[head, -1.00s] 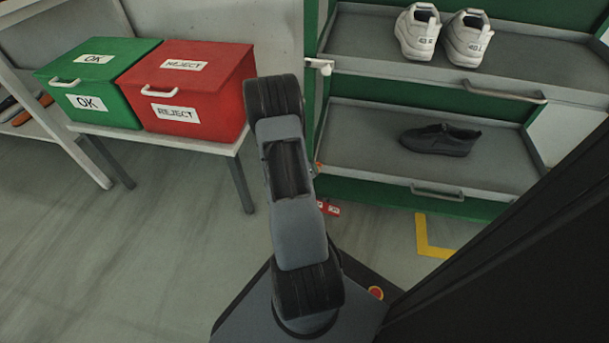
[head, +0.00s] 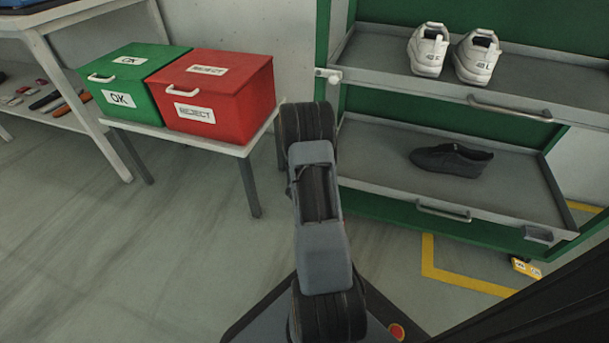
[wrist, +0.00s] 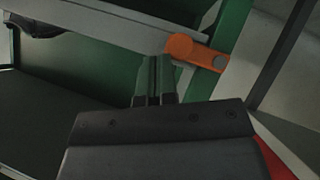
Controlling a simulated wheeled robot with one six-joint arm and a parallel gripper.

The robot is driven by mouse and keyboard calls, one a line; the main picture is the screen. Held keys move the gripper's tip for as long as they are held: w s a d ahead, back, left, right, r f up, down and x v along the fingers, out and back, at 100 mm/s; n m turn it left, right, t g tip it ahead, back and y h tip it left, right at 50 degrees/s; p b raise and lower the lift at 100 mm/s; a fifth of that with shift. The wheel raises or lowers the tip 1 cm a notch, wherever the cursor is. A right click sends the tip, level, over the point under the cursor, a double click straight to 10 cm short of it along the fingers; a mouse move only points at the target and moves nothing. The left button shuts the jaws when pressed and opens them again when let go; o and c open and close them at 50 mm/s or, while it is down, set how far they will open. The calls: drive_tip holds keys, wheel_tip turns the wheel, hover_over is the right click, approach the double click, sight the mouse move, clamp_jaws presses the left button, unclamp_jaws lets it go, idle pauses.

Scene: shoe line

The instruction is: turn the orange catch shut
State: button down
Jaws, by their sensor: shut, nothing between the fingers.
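The orange catch (wrist: 196,52) shows in the wrist view as a bar with a round end, lying across the green post (wrist: 228,32) by the end of a grey tray edge (wrist: 100,22). Its round end is at the left and its narrower end is on the post. My gripper (wrist: 153,62) is shut and empty, its fingertips just left of and below the catch's round end. I cannot tell whether they touch it. In the head view my arm hides the gripper and this catch.
A rack holds white shoes (head: 453,52) on its upper tray and a dark shoe (head: 450,159) on its lower tray. A white catch (head: 328,75) sits at the upper tray's left corner. A green OK box (head: 125,85) and a red REJECT box (head: 222,95) stand on a table to the left.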

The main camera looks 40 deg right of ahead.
drive_tip(key=shift+f, duration=0.1)
idle(0.5)
drive_tip(key=s+a+r+p, duration=0.3)
drive_tip(key=s+a+r, duration=0.2)
drive_tip(key=a+r, duration=0.2)
drive_tip(key=shift+s+r+p, duration=0.25)
drive_tip(key=shift+r+p, duration=0.05)
drive_tip(key=shift+r, duration=1.1)
drive_tip(key=shift+d, duration=0.1)
